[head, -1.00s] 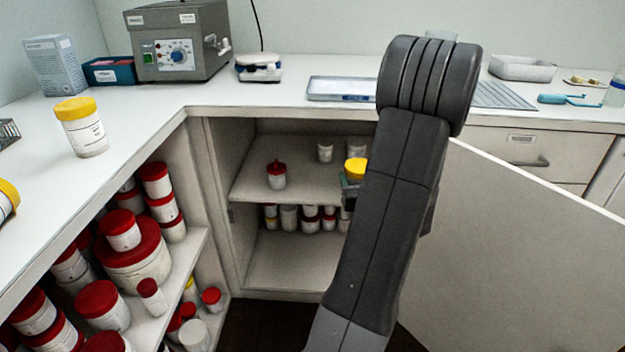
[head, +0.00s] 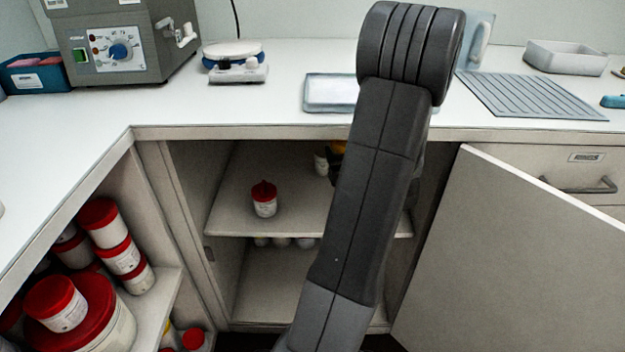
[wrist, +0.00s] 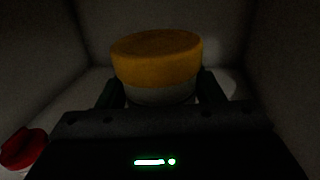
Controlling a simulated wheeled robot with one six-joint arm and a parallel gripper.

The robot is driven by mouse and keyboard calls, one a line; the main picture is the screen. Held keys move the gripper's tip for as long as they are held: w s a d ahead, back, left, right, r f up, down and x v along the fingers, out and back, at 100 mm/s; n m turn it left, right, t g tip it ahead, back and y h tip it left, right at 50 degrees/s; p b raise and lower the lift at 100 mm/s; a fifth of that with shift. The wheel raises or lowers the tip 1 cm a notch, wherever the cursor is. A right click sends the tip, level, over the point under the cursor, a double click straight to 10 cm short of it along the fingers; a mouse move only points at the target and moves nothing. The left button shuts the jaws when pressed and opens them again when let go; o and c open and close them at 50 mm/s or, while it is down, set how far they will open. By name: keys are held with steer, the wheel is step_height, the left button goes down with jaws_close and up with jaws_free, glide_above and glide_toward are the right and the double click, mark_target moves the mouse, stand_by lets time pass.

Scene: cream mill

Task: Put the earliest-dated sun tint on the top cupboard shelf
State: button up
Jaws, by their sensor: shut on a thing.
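A jar with a yellow lid (wrist: 157,60) and white body is between the dark fingers of my gripper (wrist: 160,92), which is shut on it. The jar looks upright. In the head view only a dim bit of the yellow lid (head: 338,148) shows inside the cupboard, and my arm hides most of the gripper. The jar is over the top cupboard shelf (head: 233,208); I cannot tell whether it touches the shelf. Its label cannot be read.
More jars stand below. The open cupboard door (head: 480,250) is at right. Red-lidded jars (head: 118,255) fill the left shelves. The shelf's front left is clear.

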step_height(320, 180, down, 10)
steer(key=b, duration=0.3)
steer(key=shift+r, duration=0.2)
steer(key=shift+f+b, duration=0.1)
steer(key=shift+b, duration=0.3)
steer(key=shift+f, duration=0.15)
steer(key=o, duration=1.2)
steer(key=shift+r, duration=0.3)
steer(key=s, duration=0.4)
steer(key=s+d+p, duration=0.1)
steer(key=s, duration=0.3)
steer(key=s+d+p, duration=0.1)
steer(key=s, duration=0.3)
steer(key=shift+d+f, duration=0.1)
steer(key=shift+d, duration=0.05)
steer(key=shift+w, duration=0.1)
